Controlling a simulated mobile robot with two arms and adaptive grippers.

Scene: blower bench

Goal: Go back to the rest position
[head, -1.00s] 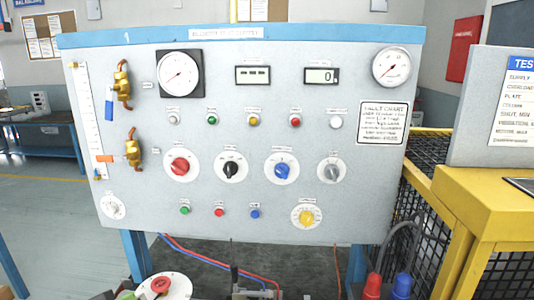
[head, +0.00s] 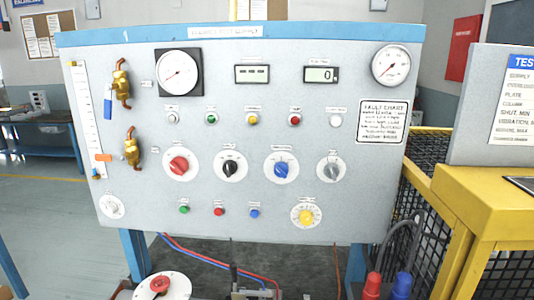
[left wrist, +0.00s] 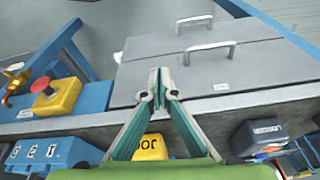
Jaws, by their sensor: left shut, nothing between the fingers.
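My left gripper (left wrist: 158,82) shows in the left wrist view with its two fingers together at the tips and nothing between them. It is over the front edge of a grey cabinet top with metal handles (left wrist: 208,53); I cannot tell the gap. Neither gripper can be made out in the head view. The upright control panel (head: 260,215) there carries gauges, two digital displays, coloured lamps and several knobs, including a red knob (head: 179,166) and a blue knob (head: 282,169).
A yellow box with a red mushroom button (left wrist: 44,86) is left of the gripper. A yellow block (left wrist: 150,147) and a dark case (left wrist: 258,136) lie below. In the head view, a yellow guard frame (head: 480,205) stands right of the panel; red and blue hoses run underneath.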

